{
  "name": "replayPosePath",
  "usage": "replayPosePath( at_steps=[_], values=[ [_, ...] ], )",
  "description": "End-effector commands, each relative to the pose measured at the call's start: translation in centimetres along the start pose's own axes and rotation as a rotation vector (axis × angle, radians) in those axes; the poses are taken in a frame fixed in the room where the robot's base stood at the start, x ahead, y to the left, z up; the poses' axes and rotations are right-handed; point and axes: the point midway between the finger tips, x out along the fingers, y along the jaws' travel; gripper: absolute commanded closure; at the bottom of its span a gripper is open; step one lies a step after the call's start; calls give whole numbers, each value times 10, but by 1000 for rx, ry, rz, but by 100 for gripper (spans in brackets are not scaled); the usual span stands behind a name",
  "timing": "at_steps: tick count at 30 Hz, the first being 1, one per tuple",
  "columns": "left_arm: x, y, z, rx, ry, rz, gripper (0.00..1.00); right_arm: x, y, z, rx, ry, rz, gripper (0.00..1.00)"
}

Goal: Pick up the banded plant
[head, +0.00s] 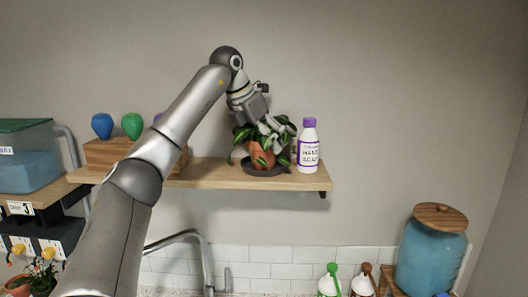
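A plant with green, light-marked leaves stands in a terracotta pot (261,154) on a dark saucer (263,171), on the wooden wall shelf in the head view. I cannot make out a clear band on its pot. My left gripper (277,133) reaches down from above and is among the leaves at the top of the pot. Leaves and the gripper's own body hide parts of its fingers, so its opening and any contact with the pot are unclear. My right gripper is not in view.
A white bottle with a purple cap (308,146) stands close to the plant's right on the shelf (220,177). A wooden block with coloured knobs (107,151) is at left. Another potted plant (44,274) is lower left. A blue jar (430,258) stands lower right.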

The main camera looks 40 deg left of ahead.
Motion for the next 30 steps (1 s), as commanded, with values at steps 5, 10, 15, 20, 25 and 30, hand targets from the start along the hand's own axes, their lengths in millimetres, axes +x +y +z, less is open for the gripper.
replayPosePath(
  at_steps=[5, 10, 15, 20, 25, 30],
  values=[
    [26, 0, 0, 1, 4, 1, 8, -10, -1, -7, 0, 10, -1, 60],
    [35, 0, 0, 1, 0, 0, 8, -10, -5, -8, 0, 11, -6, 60],
    [36, 0, 0, 0, 0, 0, 8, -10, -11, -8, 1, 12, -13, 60],
    [36, 0, 0, 0, 0, 1, 28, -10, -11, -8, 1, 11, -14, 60],
    [36, 0, -1, 0, 2, 0, 50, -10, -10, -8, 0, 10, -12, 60],
    [36, 0, 0, 1, 1, 0, 54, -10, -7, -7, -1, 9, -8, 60]
  ],
)
